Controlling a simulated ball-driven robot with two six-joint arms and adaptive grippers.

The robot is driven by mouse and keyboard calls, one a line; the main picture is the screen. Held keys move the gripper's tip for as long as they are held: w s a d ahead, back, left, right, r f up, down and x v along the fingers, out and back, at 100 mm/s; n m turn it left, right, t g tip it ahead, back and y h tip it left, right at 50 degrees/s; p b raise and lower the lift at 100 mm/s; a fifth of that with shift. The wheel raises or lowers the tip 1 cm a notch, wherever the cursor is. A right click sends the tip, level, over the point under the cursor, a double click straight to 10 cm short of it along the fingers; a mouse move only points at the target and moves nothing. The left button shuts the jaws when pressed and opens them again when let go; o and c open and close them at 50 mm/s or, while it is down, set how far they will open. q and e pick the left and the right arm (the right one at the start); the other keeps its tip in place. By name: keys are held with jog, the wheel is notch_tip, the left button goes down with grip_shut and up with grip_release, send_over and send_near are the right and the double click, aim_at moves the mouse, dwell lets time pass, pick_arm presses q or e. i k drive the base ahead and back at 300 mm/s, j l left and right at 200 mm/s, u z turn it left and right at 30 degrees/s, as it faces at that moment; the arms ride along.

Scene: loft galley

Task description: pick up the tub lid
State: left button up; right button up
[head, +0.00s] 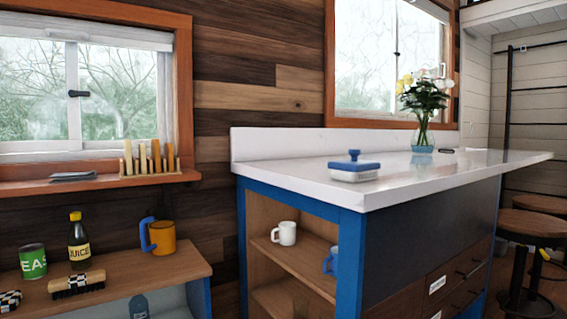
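The tub lid (355,164) is blue with a raised knob on top. It sits on a low white tub (353,176) on the white counter, near the counter's front left part. Whether the lid is fully seated cannot be told at this size. Neither of my grippers shows in the head view.
The white counter (460,171) is mostly clear around the tub. A glass vase of flowers (422,134) stands farther back right. Mugs stand on shelves below. A lower wooden shelf (190,265) at left holds a can, a bottle, a brush and an orange mug. Stools stand at right.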

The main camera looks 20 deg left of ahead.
aim_at(353, 165)
jog(key=u, duration=0.75)
jog(key=i+l+u, duration=0.1)
jog(key=l+u, duration=0.2)
jog(key=u, duration=0.15)
jog(key=l+u, duration=0.3)
jog(key=u, duration=0.15)
jog(key=l+u, duration=0.45)
jog(key=i+j, duration=0.05)
jog(key=j, duration=0.05)
